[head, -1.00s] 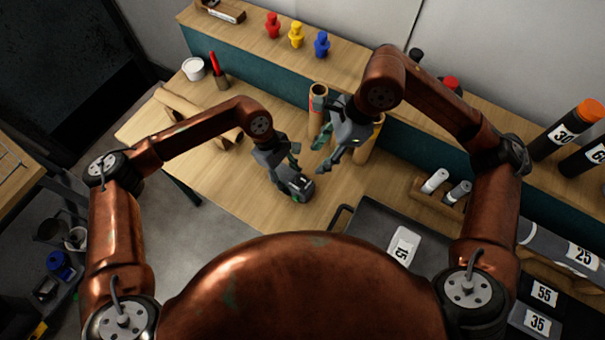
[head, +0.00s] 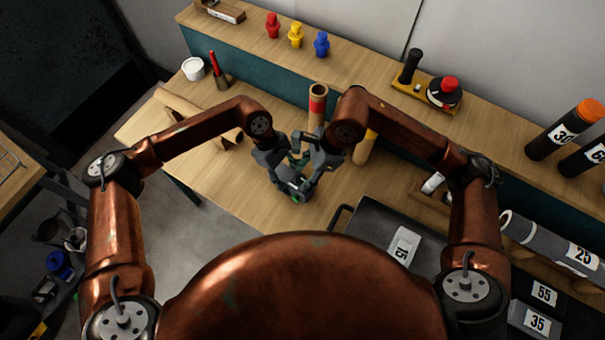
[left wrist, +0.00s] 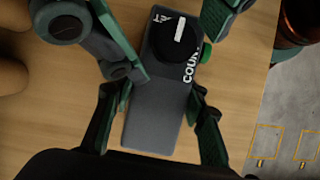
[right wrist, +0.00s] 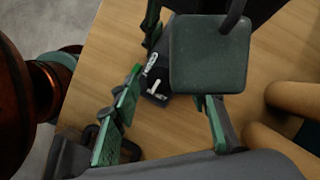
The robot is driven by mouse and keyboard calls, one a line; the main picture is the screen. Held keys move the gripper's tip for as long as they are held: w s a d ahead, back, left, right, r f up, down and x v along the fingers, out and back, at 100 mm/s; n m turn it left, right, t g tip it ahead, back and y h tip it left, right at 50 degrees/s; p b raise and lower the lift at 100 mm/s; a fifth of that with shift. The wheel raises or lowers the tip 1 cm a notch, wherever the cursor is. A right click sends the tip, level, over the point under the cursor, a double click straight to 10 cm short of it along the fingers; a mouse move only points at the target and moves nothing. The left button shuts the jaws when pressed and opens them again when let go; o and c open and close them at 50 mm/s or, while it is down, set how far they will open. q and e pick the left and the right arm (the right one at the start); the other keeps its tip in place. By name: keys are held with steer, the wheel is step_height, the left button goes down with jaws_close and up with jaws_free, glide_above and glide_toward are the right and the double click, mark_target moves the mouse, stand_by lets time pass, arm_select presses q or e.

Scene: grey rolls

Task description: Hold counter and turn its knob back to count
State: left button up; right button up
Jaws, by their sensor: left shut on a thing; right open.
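The counter is a dark grey box on the table, lettered "COUN…" in the left wrist view (left wrist: 160,115). A round black knob (left wrist: 172,38) with a white bar sits at its far end, and a green part shows on its side. My left gripper (left wrist: 155,110) is shut on the counter's body, one finger on each side. My right gripper (right wrist: 165,115) is open, its fingers spread above the knob end of the counter. In the head view both grippers meet over the counter (head: 294,192), which they largely cover.
Cardboard tubes (head: 317,105) stand just behind the grippers. More brown rolls (head: 178,103) lie at the left. The table's front edge is close to the counter.

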steer(key=shift+c, duration=0.3)
jaws_close()
steer(key=shift+m, duration=0.3)
steer(key=m+t, duration=0.1)
steer(key=m, duration=0.2)
steer(key=shift+m+t, duration=0.3)
arm_select(q)
steer(key=shift+s, duration=0.1)
arm_select(e)
steer(key=m, duration=0.2)
steer(key=m+t+h, duration=0.1)
steer(key=m, duration=0.1)
steer(key=shift+s+a+r+t, duration=0.1)
steer(key=shift+s+t, duration=0.05)
steer(key=shift+t, duration=0.15)
steer(key=m, duration=0.2)
steer(key=m+t+h, duration=0.1)
steer(key=m, duration=0.2)
steer(key=shift+a+h, duration=0.1)
steer(key=shift+h, duration=0.2)
steer(key=m+h, duration=0.1)
steer(key=m, duration=0.3)
steer(key=shift+s+t, duration=0.1)
steer(key=shift+t, duration=0.2)
steer(key=shift+m+h, duration=0.3)
